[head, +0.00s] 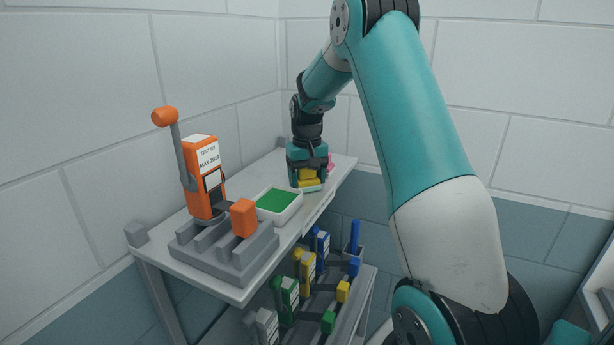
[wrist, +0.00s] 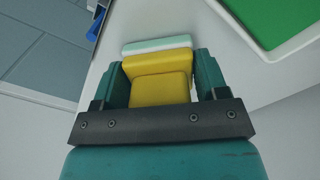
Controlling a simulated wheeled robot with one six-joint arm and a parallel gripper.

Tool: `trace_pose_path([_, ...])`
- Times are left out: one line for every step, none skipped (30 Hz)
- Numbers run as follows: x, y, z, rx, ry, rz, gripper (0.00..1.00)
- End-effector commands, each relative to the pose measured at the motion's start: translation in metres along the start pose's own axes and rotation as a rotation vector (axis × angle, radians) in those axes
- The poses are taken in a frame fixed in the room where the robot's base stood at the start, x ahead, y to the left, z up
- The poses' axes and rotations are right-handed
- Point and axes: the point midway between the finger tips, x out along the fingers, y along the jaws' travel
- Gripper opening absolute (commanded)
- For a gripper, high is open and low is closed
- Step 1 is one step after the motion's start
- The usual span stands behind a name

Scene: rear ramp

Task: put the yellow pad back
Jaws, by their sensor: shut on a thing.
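The yellow pad (head: 308,176) is between the fingers of my gripper (head: 306,178), at the far end of the bench top. In the wrist view the yellow pad (wrist: 158,88) shows as a stepped yellow block, with my gripper (wrist: 163,76) shut on it from both sides. A pale mint layer (wrist: 157,46) lies beyond its far edge; it also shows under the yellow in the head view (head: 309,188). I cannot tell whether this layer is part of the pad or a separate thing. Any gap to the bench is hidden.
A white tray with a green inside (head: 299,207) is just in front of my gripper. An orange tester (head: 203,178) stands in a grey slotted rack (head: 222,262) nearer on the bench. Something pink (head: 331,161) is behind my gripper. Several coloured tools stand on the lower shelf (head: 345,318).

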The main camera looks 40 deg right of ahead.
Motion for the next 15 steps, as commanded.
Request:
trace_pose_path([-0.0001, 0.0, -0.0001, 0.0, 0.0, 0.0, 0.4])
trace_pose_path([0.0, 0.0, -0.0001, 0.0, 0.0, 0.0, 0.4])
trace_pose_path([0.0008, 0.0, -0.0001, 0.0, 0.0, 0.0, 0.4])
trace_pose_path([0.0018, 0.0, -0.0001, 0.0, 0.0, 0.0, 0.4])
trace_pose_path([0.0029, 0.0, -0.0001, 0.0, 0.0, 0.0, 0.4])
trace_pose_path([0.0022, 0.0, -0.0002, 0.0, 0.001, 0.0, 0.74])
trace_pose_path([0.0019, 0.0, -0.0002, 0.0, 0.001, 0.0, 0.81])
trace_pose_path([0.0019, 0.0, -0.0001, 0.0, 0.0, 0.0, 0.88])
trace_pose_path([0.0019, 0.0, -0.0001, 0.0, 0.0, 0.0, 0.93])
trace_pose_path([0.0018, 0.0, -0.0001, 0.0, 0.0, 0.0, 0.93])
trace_pose_path([0.0018, 0.0, -0.0001, 0.0, 0.0, 0.0, 0.93])
trace_pose_path([0.0018, 0.0, -0.0001, 0.0, 0.0, 0.0, 0.93])
trace_pose_path([0.0017, 0.0, -0.0001, 0.0, 0.0, 0.0, 0.93])
trace_pose_path([0.0017, 0.0, -0.0001, 0.0, 0.0, 0.0, 0.93])
trace_pose_path([0.0017, 0.0, -0.0001, 0.0, 0.0, 0.0, 0.93])
